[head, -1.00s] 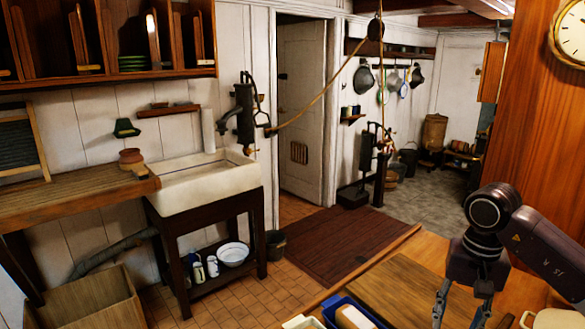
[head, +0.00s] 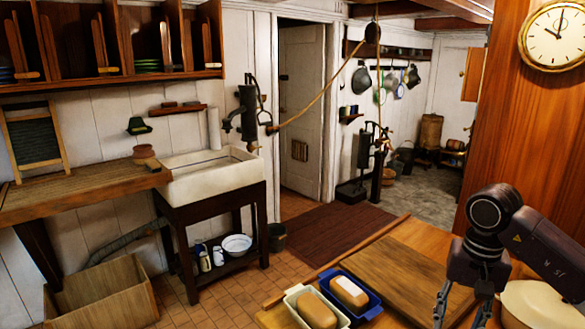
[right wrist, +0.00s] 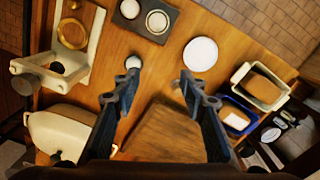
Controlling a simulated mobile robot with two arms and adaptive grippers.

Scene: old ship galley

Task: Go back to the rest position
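My right gripper (head: 462,304) is at the lower right of the head view, above the wooden table, with its fingers pointing down. In the right wrist view its two fingers (right wrist: 160,88) are spread wide with nothing between them. A wooden board (head: 406,274) lies on the table beneath it and also shows in the right wrist view (right wrist: 168,138). My left gripper is in neither view.
A blue dish (head: 366,306) and a cream dish (head: 296,297), each holding a loaf, stand left of the board. A cream pot (head: 540,305) stands at right. A white plate (right wrist: 200,54) lies ahead. A sink (head: 205,180) stands across the tiled floor.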

